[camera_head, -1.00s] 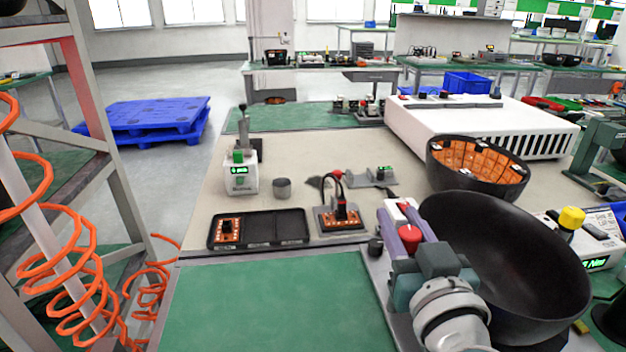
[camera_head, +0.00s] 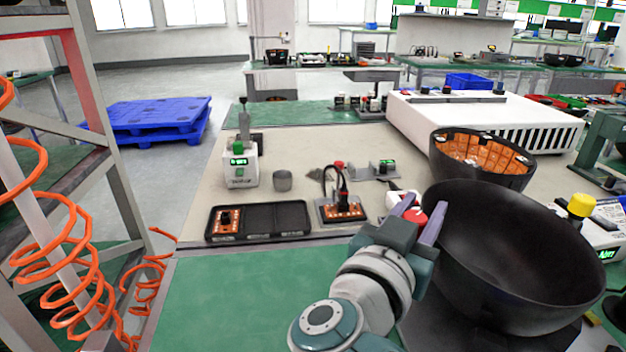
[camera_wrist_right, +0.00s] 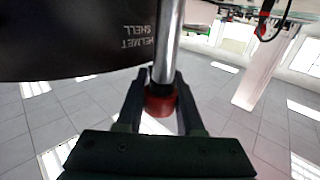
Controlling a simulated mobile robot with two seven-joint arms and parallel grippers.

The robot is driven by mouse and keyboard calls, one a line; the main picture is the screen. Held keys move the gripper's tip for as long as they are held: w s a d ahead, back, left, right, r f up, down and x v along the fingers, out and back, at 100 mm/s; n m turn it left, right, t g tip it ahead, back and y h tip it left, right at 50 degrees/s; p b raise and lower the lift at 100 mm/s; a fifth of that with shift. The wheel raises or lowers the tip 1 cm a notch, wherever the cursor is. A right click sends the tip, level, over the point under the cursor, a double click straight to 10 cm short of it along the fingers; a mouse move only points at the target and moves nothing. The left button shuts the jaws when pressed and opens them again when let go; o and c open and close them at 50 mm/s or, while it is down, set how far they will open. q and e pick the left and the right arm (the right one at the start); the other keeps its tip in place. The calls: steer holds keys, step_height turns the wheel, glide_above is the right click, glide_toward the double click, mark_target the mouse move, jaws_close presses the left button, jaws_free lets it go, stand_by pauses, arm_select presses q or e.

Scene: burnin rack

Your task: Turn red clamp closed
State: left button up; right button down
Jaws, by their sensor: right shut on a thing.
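The red clamp (camera_head: 415,213) is a small red knob just left of the large black bowl-shaped shell (camera_head: 510,250). In the right wrist view the red clamp (camera_wrist_right: 160,100) sits at the lower end of a metal rod (camera_wrist_right: 169,45), between my dark fingers. My right gripper (camera_head: 418,215) is shut on the red clamp, with one purple finger on each side of it. The gripper also shows in the right wrist view (camera_wrist_right: 160,105). The fingers partly hide the clamp in the head view. The shell (camera_wrist_right: 75,35) hangs close above left, with lettering on it. My left gripper is not in view.
A black tray (camera_head: 259,232) and a small orange board fixture (camera_head: 342,210) lie left of the gripper. A second bowl with an orange lining (camera_head: 480,160) stands behind the shell. A yellow-knobbed device (camera_head: 581,205) is at the right. The green mat (camera_head: 240,300) in front is clear.

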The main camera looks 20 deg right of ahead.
stand_by(0.5)
steer(key=c, duration=0.5)
jaws_free()
steer(key=shift+c, duration=0.2)
